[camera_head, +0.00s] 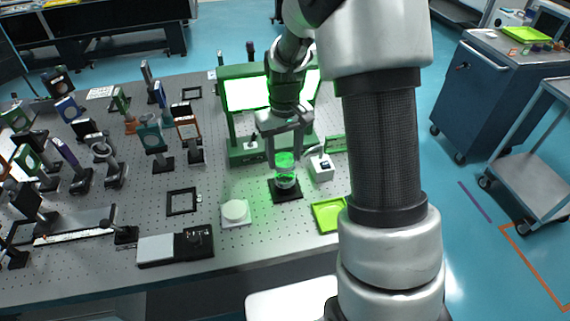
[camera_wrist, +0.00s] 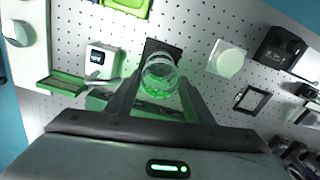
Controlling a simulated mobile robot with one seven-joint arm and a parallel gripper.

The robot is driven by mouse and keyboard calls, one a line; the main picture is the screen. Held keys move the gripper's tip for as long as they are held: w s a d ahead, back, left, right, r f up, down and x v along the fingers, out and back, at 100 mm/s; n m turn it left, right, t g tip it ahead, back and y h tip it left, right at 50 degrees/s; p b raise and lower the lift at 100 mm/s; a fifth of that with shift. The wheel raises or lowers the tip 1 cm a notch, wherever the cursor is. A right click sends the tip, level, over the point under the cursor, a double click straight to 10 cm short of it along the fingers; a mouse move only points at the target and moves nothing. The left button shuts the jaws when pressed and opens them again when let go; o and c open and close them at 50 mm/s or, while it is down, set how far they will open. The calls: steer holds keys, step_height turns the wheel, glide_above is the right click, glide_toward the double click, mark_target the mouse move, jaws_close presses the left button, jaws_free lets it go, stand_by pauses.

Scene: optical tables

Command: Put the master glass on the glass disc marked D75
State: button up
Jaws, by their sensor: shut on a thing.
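My gripper (camera_head: 285,146) reaches down over the table, its fingers shut on the sides of a clear round glass piece (camera_head: 285,160), which looks like the master glass. It glows green in the head view and also shows between the fingers in the wrist view (camera_wrist: 160,74). A black square base (camera_head: 287,195) lies under it. More clear glass shows below the green part, just above the base; I cannot tell whether this is a separate disc or whether the pieces touch. No D75 mark is readable.
A white disc on a pale square plate (camera_head: 235,212) is left of the black base. A small white device with a display (camera_head: 321,167) is close on the right, with a green tray (camera_head: 328,214) in front. A green-framed lit panel (camera_head: 245,93) stands behind. Several optic mounts crowd the left.

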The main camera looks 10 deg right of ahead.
mark_target(284, 159)
steer(key=shift+f, duration=1.85)
steer(key=shift+f, duration=0.1)
steer(key=shift+f, duration=0.15)
steer(key=o, duration=1.1)
steer(key=shift+o, duration=0.2)
steer(key=shift+r, duration=0.2)
